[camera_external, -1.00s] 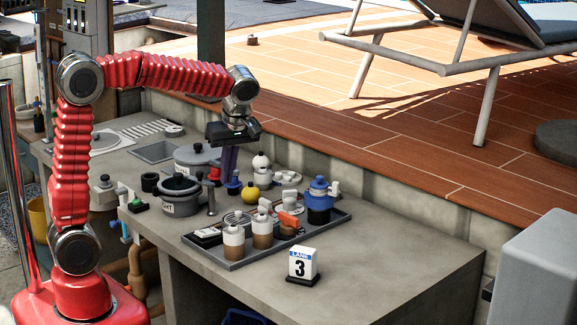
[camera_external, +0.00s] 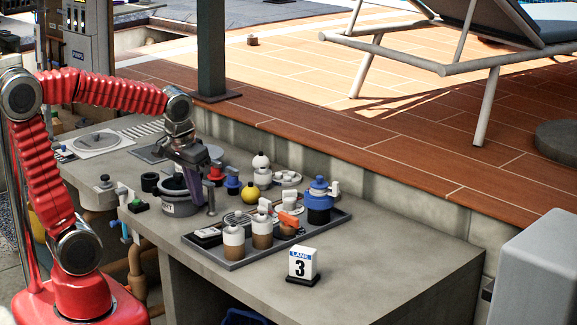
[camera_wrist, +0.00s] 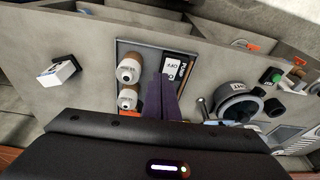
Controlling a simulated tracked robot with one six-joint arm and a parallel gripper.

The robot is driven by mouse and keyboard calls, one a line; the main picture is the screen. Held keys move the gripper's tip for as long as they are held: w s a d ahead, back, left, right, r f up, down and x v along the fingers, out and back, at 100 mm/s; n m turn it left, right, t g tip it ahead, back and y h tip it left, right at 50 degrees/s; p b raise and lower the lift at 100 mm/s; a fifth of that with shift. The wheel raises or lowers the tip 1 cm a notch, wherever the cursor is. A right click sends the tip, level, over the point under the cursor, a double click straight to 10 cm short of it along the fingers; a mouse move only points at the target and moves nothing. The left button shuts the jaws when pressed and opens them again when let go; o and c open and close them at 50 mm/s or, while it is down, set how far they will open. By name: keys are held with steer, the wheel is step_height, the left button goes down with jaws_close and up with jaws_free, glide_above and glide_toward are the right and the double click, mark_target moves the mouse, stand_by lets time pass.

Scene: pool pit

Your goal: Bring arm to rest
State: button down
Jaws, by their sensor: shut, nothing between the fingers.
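My gripper (camera_external: 197,195) has purple fingers and hangs from my red arm above the left part of the grey bench (camera_external: 400,262). It is shut and empty. In the external view it overlaps the right side of the dark grey pot (camera_external: 178,209). I cannot tell whether it touches the pot. In the wrist view the closed fingers (camera_wrist: 166,84) point toward the bench, with the pot (camera_wrist: 240,105) to their right and the tray (camera_wrist: 125,50) beyond them.
The dark tray (camera_external: 230,264) holds several brown-and-white bottles and a blue jar (camera_external: 319,205). A yellow ball-shaped item (camera_external: 250,193) stands behind it. A "LANE 3" block (camera_external: 302,262) stands in front. The bench's right front is clear.

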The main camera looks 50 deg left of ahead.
steer(key=s+a+r+t, duration=0.2)
steer(key=s+a+t, duration=0.1)
steer(key=s, duration=0.4)
steer(key=shift+s+a+r+m, duration=0.15)
steer(key=shift+s+a+m, duration=0.15)
steer(key=shift+a, duration=0.1)
steer(key=c, duration=2.5)
jaws_free()
